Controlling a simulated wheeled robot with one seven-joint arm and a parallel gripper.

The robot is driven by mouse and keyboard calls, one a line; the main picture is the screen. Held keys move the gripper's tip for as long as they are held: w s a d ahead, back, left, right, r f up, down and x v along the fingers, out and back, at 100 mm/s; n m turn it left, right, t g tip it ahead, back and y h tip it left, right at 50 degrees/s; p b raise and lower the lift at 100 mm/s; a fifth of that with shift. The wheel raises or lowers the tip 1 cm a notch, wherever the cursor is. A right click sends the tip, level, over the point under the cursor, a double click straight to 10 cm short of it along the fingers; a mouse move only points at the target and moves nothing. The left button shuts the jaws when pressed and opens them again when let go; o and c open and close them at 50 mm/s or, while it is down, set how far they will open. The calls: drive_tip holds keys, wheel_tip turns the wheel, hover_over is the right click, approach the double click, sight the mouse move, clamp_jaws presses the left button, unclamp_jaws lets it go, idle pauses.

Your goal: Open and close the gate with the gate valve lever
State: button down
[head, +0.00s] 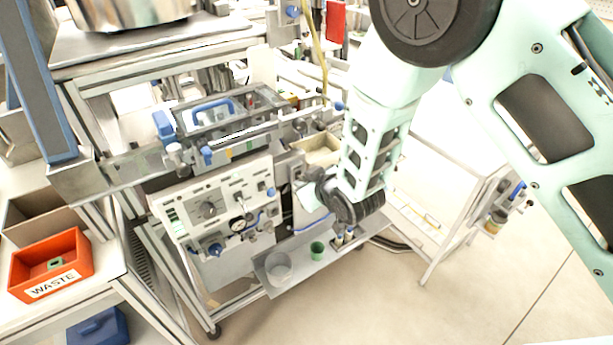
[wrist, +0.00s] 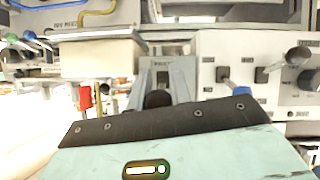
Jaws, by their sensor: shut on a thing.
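My gripper (head: 312,194) is at the front of the machine, just right of the white control panel, with the arm coming down from the upper right. In the wrist view, the pale green hand fills the bottom, and a dark round knob (wrist: 158,98) shows just beyond its black edge, in front of a grey upright bracket. The knob appears to be the end of the gate valve lever, and my gripper is shut on it. The contact is mostly hidden by the hand. I cannot make out the gate or its position.
The control panel (head: 178,205) carries dials, a gauge and blue-handled valves close to the left of my gripper. A tray (head: 300,262) below holds a clear beaker (head: 279,268) and a green cup (head: 317,248). A beige bin (wrist: 100,60) is near. An orange waste bin (head: 48,262) stands far left.

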drive_tip(key=shift+r+g+h+p, duration=0.3)
drive_tip(key=shift+r+g+p, duration=0.05)
drive_tip(key=shift+g+p, duration=0.15)
drive_tip(key=c, duration=1.3)
unclamp_jaws()
drive_tip(key=b+v, duration=0.3)
drive_tip(key=v, duration=1.4)
drive_tip(key=shift+r, duration=0.25)
